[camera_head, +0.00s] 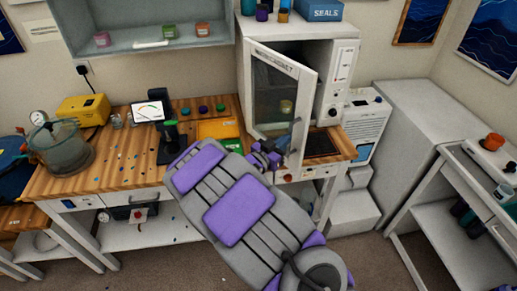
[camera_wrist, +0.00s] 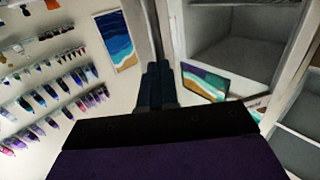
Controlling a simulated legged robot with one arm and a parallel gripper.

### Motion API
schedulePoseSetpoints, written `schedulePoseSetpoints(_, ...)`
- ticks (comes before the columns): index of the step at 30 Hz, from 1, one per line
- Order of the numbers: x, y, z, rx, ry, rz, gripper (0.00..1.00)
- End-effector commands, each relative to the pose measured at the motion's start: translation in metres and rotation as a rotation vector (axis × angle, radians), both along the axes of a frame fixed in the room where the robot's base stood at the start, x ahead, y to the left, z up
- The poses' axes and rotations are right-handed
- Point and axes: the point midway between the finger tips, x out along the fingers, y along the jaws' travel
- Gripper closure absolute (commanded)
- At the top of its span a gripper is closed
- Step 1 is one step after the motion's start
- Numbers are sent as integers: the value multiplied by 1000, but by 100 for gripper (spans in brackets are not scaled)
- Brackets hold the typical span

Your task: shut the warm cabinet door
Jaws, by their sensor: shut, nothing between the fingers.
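The warm cabinet (camera_head: 341,75) is a white box at the back of the workbench. Its door (camera_head: 307,95) has a white frame, a dark glass pane and lettering along the top. The door stands ajar, its right edge swung out toward me. A small cup (camera_head: 286,107) shows behind the glass. In the wrist view, my closed fingers (camera_wrist: 158,82) point ahead beside a pale upright frame. My forearm hides part of the bench front.
The wooden bench (camera_head: 95,170) carries a yellow box (camera_head: 84,108), a glass pot (camera_head: 62,148) and a meter (camera_head: 151,111). A dark mat (camera_head: 321,144) lies right of the door. A blue seals box (camera_head: 319,10) sits on the cabinet. A white shelf unit (camera_head: 440,215) stands at right.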

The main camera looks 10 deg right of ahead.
Motion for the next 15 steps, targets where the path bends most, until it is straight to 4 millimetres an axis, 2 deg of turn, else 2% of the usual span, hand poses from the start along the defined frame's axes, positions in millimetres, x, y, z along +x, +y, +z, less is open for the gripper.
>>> schedulePoseSetpoints(1,1,-11,0,-4,-1,19,100)
schedulePoseSetpoints(8,15,-50,-1,1,-2,26,100)
schedulePoseSetpoints(15,37,-98,-1,-1,-1,27,100)
